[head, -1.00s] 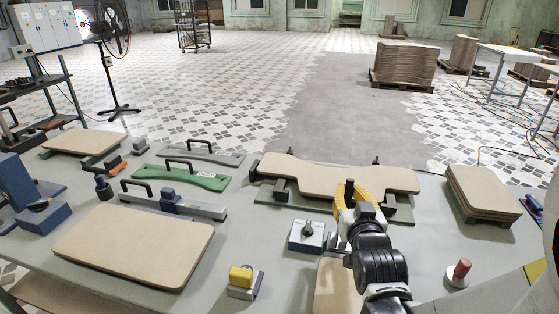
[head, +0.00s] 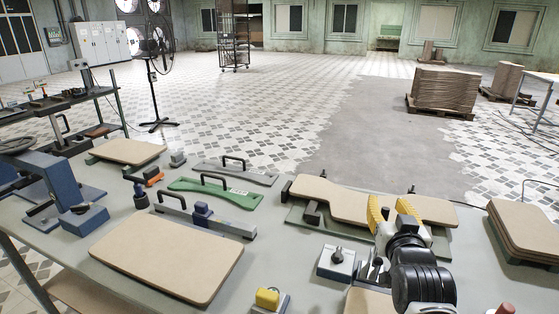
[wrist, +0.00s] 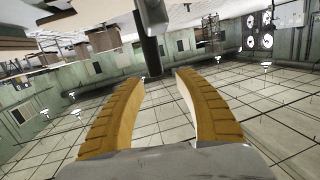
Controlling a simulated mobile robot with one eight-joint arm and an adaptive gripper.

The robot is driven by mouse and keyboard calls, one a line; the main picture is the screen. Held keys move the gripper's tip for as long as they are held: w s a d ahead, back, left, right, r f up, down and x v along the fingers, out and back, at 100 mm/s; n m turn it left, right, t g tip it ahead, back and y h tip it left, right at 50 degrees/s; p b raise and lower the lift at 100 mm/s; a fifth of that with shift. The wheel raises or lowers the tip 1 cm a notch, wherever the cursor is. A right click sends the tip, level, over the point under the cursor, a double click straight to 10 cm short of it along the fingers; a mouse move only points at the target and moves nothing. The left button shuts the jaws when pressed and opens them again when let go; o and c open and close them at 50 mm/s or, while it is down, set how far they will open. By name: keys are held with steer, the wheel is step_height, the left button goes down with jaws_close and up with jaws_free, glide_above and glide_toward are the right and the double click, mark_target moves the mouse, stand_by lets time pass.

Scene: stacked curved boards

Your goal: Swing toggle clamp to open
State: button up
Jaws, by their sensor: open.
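A curved tan board (head: 335,199) lies on a dark green fixture (head: 300,217) with dark clamp parts at its edges. My gripper (head: 393,208) has two yellow fingers, spread apart, at the fixture's near right side. A small dark tip (head: 385,213) shows between them, likely the toggle clamp's handle. In the wrist view, a dark upright post (wrist: 149,56) stands just beyond the gap between my fingertips (wrist: 161,76). I see no finger touching it. My gripper and arm hide the clamp's base.
A grey block with a black knob (head: 337,262) stands left of my wrist. A flat tan board (head: 168,258), a green template (head: 212,190) and a yellow-topped block (head: 268,299) lie further left. Stacked tan boards (head: 525,235) stand at right.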

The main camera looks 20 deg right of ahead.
steer(key=shift+r, duration=2.75)
steer(key=shift+a+f, duration=0.1)
steer(key=s+a+f+n+g+y, duration=0.2)
steer(key=s+a+f, duration=0.1)
steer(key=a, duration=0.3)
steer(key=s+a+f+n+g+y, duration=0.1)
steer(key=s+a+f+g+y, duration=0.1)
steer(key=a+f, duration=0.4)
steer(key=s+a+f+n+g+y, duration=0.2)
steer(key=s+a+f+g+y, duration=0.1)
steer(key=a, duration=0.5)
steer(key=shift+s+f+n+g, duration=0.3)
steer(key=shift+s+f+g, duration=0.2)
steer(key=shift+s+f, duration=0.3)
steer(key=shift+w+a, duration=0.1)
